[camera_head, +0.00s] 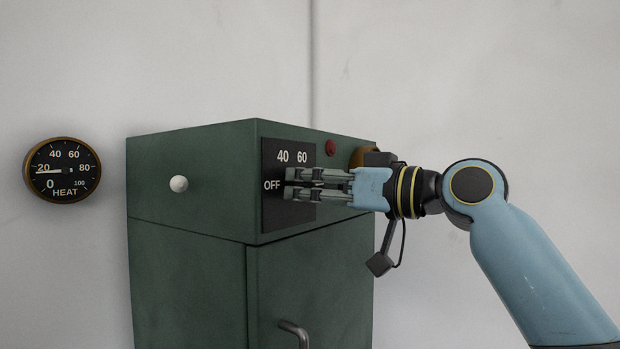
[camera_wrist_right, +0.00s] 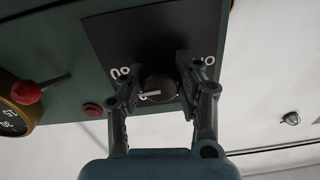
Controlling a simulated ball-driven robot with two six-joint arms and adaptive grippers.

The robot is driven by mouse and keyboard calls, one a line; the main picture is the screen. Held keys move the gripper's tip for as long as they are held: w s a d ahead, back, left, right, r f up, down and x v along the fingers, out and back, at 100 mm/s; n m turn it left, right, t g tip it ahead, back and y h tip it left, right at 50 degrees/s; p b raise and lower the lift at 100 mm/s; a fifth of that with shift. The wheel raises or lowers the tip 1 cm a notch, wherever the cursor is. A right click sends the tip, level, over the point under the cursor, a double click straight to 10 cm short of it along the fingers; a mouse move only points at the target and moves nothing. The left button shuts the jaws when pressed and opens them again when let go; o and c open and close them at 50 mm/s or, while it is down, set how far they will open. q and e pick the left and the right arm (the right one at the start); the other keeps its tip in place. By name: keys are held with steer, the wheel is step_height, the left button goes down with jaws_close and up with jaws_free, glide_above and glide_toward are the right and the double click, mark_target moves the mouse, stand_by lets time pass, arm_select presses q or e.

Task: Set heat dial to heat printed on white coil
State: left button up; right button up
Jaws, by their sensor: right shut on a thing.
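The heat dial (camera_wrist_right: 160,87) is a dark round knob with a white pointer mark on a black panel (camera_head: 273,155). The panel reads OFF, 40 and 60 in the head view; its right part is hidden by my gripper. My right gripper (camera_head: 286,184) comes in from the right and is shut on the dial. In the right wrist view its fingers (camera_wrist_right: 156,78) stand on both sides of the knob, and the pointer points left in that picture. The white coil and my left gripper are not in view.
The dial panel is on a green cabinet (camera_head: 190,285) with a white knob (camera_head: 179,184), a red button (camera_head: 330,148) and a door handle (camera_head: 296,332). A round HEAT gauge (camera_head: 62,181) on the wall reads near 20. A red-knobbed lever (camera_wrist_right: 28,92) shows in the wrist view.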

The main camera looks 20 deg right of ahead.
steer(key=shift+m, duration=0.4)
steer(key=o, duration=1.2)
steer(key=shift+c, duration=0.2)
steer(key=shift+d, duration=0.1)
steer(key=v, duration=1.2)
steer(key=shift+f, duration=0.1)
